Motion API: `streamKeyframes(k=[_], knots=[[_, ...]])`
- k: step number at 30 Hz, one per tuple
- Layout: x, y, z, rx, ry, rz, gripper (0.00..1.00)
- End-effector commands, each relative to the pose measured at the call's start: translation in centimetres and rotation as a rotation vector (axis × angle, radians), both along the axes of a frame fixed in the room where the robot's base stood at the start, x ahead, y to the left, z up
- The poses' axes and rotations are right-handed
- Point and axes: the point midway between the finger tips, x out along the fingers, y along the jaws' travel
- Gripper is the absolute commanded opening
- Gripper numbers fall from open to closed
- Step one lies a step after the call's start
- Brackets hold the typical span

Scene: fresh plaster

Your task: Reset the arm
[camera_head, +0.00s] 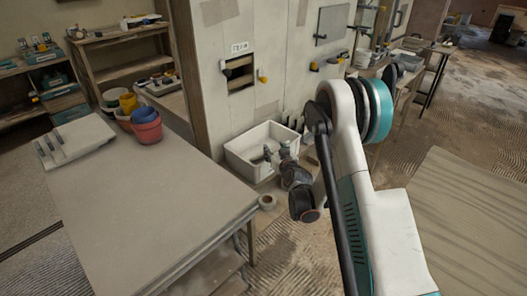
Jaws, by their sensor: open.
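My arm rises from the lower right, with a white and teal link bent at its top. My gripper (277,153) shows small and dark near the middle of the view, in front of the white basin (246,165). Its two fingers point up and away and look apart, with nothing seen between them. From this angle I cannot tell how far the gripper is from the basin. Part of my arm between the elbow and the wrist is hidden behind the upper link.
A panelled wall (285,60) stands behind. A wooden board (465,215) lies at right.

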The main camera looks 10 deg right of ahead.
Motion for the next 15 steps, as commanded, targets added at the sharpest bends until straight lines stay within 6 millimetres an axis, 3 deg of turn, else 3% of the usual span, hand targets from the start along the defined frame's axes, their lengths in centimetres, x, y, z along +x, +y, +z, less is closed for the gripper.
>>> streamKeyframes(k=[6, 15], knots=[[-1.8, -0.1, 0.5, 0.001, 0.000, 0.000, 0.48], [-1.9, -0.2, 0.5, 0.001, 0.000, 0.000, 0.48]])
